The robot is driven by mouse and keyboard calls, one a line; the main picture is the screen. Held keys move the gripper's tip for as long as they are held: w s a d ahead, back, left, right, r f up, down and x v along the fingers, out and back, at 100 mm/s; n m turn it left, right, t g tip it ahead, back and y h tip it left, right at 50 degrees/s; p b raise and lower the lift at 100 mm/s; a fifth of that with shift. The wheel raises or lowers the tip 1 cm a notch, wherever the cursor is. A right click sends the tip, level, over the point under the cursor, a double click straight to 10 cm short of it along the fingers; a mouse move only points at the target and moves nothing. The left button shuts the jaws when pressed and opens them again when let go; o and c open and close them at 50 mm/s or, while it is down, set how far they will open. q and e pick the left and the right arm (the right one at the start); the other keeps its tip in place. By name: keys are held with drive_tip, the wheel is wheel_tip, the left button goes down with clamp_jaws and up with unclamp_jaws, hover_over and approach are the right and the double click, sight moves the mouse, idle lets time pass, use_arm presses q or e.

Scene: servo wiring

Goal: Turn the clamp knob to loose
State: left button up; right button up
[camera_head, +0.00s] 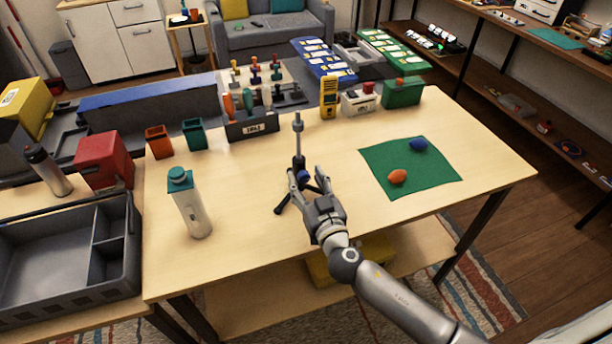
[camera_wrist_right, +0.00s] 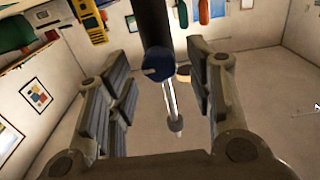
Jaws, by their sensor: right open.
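A small black tripod stand (camera_head: 283,208) with a thin upright metal rod (camera_head: 298,143) stands on the table. Its blue clamp knob (camera_head: 304,175) sits low on the post, facing my right gripper (camera_head: 308,182). In the right wrist view the blue knob (camera_wrist_right: 158,64) shows on the dark post, between and just beyond the fingers. My right gripper (camera_wrist_right: 160,100) is open around the space in front of the knob, with nothing held. I cannot tell whether a finger touches the knob. My left gripper is not in view.
A white bottle with a teal cap (camera_head: 192,207) stands to the left. A green mat (camera_head: 432,178) with an orange and a blue object lies to the right. A tool rack (camera_head: 252,128), a yellow meter (camera_head: 328,97) and bins line the back. The table front is clear.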

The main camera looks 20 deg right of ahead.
drive_tip(key=shift+w, duration=0.45)
drive_tip(key=c, duration=1)
drive_tip(key=shift+c, duration=0.2)
